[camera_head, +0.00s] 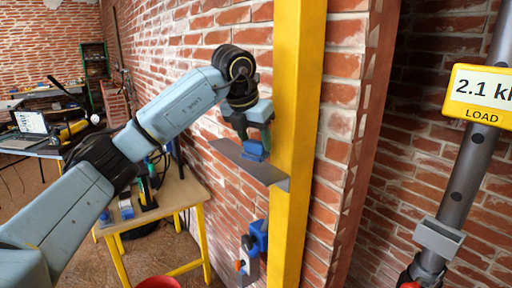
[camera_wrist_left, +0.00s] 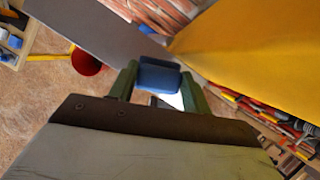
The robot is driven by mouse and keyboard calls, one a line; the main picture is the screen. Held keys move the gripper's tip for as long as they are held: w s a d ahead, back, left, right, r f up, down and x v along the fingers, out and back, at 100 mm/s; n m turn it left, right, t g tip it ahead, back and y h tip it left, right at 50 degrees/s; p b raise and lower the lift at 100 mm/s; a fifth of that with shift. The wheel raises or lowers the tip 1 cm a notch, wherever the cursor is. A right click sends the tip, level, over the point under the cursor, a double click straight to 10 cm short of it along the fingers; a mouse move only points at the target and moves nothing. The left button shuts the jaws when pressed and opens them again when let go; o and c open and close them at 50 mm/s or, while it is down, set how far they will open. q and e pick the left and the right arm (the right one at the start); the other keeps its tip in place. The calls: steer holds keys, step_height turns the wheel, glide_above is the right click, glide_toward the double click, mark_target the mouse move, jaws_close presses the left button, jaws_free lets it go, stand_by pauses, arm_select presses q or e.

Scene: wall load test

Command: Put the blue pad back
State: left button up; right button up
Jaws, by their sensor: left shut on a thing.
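The blue pad (camera_head: 255,150) is at the small grey shelf (camera_head: 228,152) on the brick wall, beside the yellow post. My left gripper (camera_head: 256,136) reaches in from the left and is shut on the pad from above. In the left wrist view the pad (camera_wrist_left: 158,76) sits between the two green fingers (camera_wrist_left: 158,88), with the grey shelf (camera_wrist_left: 90,32) beyond it. I cannot tell whether the pad touches the shelf. My right gripper is not clearly in view.
The yellow post (camera_head: 297,130) stands right of the shelf. A blue and grey device (camera_head: 252,250) is mounted below. A wooden table (camera_head: 170,195) with tools stands left, with a red bucket (camera_head: 158,283) in front. A grey pole (camera_head: 468,170) carries a yellow load display (camera_head: 480,95).

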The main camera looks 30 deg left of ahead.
arm_select(q)
steer(key=shift+w+d+f, duration=0.1)
steer(key=shift+w+f, duration=0.05)
steer(key=shift+f, duration=1.15)
steer(key=o, duration=0.9)
steer(key=v, duration=1.2)
